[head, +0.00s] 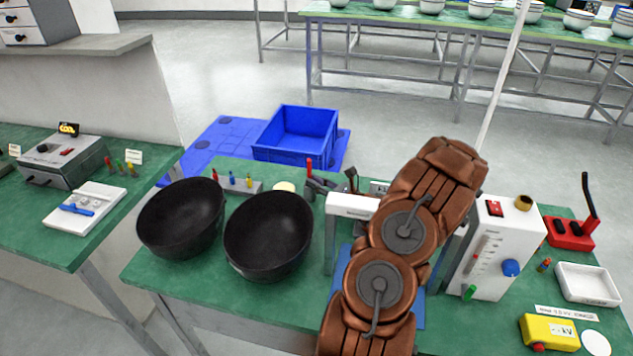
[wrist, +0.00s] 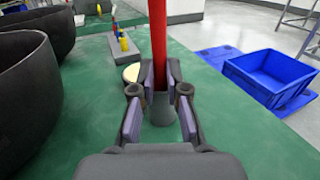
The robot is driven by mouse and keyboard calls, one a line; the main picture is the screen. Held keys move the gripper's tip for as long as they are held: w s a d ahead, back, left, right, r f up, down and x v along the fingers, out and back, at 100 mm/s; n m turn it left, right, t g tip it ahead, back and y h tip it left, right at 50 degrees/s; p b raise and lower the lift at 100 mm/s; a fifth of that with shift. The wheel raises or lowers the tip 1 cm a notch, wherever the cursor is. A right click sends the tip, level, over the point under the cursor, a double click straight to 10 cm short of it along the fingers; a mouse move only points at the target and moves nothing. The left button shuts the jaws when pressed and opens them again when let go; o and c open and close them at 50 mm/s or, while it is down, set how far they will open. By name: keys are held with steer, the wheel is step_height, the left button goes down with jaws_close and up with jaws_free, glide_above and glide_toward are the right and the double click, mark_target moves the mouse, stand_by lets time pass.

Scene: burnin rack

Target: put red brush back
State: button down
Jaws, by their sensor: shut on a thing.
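The red brush (wrist: 157,45) stands upright between my fingers in the wrist view, and its red handle also shows in the head view (head: 309,165). My gripper (wrist: 160,82) is shut on this handle, low above the green bench. Below the fingers is a short grey cylinder (wrist: 162,109) around the lower end of the handle. I cannot tell whether it is part of the brush or a holder. In the head view my gripper (head: 322,186) is beyond my copper arm and partly hidden by it.
Two black bowls (head: 183,218) (head: 268,235) stand left of my arm. Behind them are a grey block (head: 243,187) with coloured pegs and a pale disc (head: 284,187). A white instrument (head: 494,250) stands at right. A blue crate (head: 296,135) is on the floor beyond.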

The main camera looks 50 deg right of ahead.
steer(key=shift+f, duration=0.2)
steer(key=c, duration=1.1)
jaws_free()
step_height(320, 180, up, 10)
